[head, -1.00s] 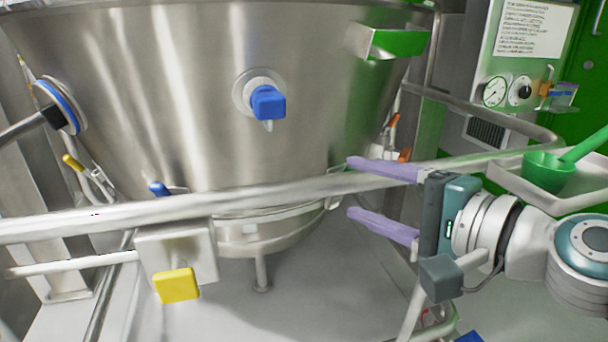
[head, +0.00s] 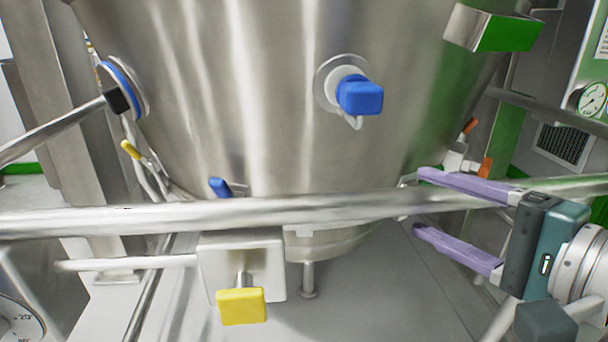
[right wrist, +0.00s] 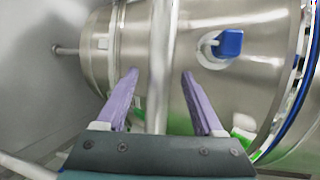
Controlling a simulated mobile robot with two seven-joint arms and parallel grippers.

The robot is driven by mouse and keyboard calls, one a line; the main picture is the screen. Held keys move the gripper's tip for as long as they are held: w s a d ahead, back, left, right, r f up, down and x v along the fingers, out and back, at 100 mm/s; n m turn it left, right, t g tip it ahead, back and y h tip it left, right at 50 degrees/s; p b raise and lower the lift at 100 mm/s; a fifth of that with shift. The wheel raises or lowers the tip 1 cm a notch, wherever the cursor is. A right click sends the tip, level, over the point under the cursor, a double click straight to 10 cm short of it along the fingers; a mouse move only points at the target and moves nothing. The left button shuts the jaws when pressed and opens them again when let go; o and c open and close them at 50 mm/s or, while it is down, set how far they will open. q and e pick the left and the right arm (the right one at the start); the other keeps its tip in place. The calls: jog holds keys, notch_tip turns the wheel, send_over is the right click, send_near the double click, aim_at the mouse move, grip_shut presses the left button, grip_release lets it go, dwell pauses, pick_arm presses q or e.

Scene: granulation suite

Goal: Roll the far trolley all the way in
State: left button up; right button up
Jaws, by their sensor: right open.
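The trolley in front of me carries a large steel bowl (head: 250,120) with a blue-handled valve (head: 358,95). Its pale horizontal push rail (head: 300,213) crosses in front of the bowl. A box with a yellow knob (head: 241,306) sits just below the rail. My right gripper (head: 422,204) is open, one lilac finger above the rail and one below. In the right wrist view the rail (right wrist: 160,60) passes between the spread fingers (right wrist: 160,76), with gaps visible on both sides. My left gripper is not in view.
A round gauge (head: 17,322) shows at the lower left. A green and steel cabinet with a dial (head: 592,100) and a vent (head: 563,145) stands at the right. Grey floor (head: 345,290) shows below the bowl.

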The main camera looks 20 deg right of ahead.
aim_at(396, 192)
jog(key=b+x, duration=0.1)
jog(key=x, duration=0.5)
jog(key=shift+w, duration=0.1)
grip_shut()
dwell(0.4)
dwell(0.9)
